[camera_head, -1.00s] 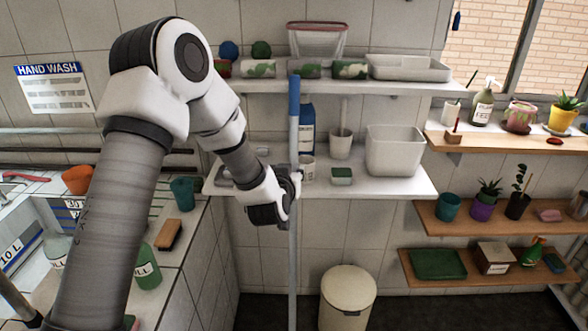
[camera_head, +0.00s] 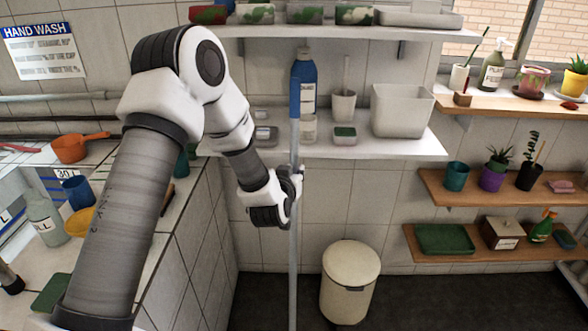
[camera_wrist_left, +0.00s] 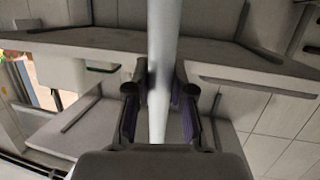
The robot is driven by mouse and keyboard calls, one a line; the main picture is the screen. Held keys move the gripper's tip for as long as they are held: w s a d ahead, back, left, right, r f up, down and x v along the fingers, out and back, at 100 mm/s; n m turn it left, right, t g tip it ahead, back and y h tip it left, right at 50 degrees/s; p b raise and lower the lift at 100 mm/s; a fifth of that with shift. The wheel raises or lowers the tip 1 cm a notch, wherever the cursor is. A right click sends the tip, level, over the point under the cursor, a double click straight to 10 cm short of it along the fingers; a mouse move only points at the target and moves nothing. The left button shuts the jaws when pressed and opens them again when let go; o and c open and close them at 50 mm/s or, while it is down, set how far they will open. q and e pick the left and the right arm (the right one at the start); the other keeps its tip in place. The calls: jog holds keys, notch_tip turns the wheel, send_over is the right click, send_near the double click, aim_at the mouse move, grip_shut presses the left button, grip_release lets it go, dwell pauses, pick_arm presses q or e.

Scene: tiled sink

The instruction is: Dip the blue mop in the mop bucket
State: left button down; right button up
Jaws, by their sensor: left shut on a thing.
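The mop shows as a long upright pole with a blue upper grip (camera_head: 295,98) and a grey shaft (camera_head: 293,265). Its lower end runs out of the bottom of the head view, so the mop head is hidden. My left gripper (camera_head: 292,190) is shut on the grey shaft below the blue grip. In the left wrist view the pale shaft (camera_wrist_left: 162,70) passes between the two fingers. No mop bucket that I can identify is in view. My right gripper is not in view.
A cream lidded bin (camera_head: 350,285) stands on the dark floor right of the pole. A wall shelf (camera_head: 400,140) holds a white tub (camera_head: 402,110) and a blue bottle behind the pole. A tiled counter (camera_head: 180,225) lies left. Dark floor (camera_head: 420,300) is open at right.

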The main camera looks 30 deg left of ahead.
aim_at(297, 113)
pick_arm(q)
notch_tip(297, 113, down, 13)
jog(key=b, duration=0.9)
jog(key=shift+f, duration=0.1)
dwell(2.3)
notch_tip(297, 113, up, 12)
jog(key=p, duration=1)
jog(key=shift+r, duration=0.2)
notch_tip(297, 113, up, 16)
jog(key=p, duration=1.2)
jog(key=shift+r+p, duration=0.25)
jog(key=shift+p, duration=0.1)
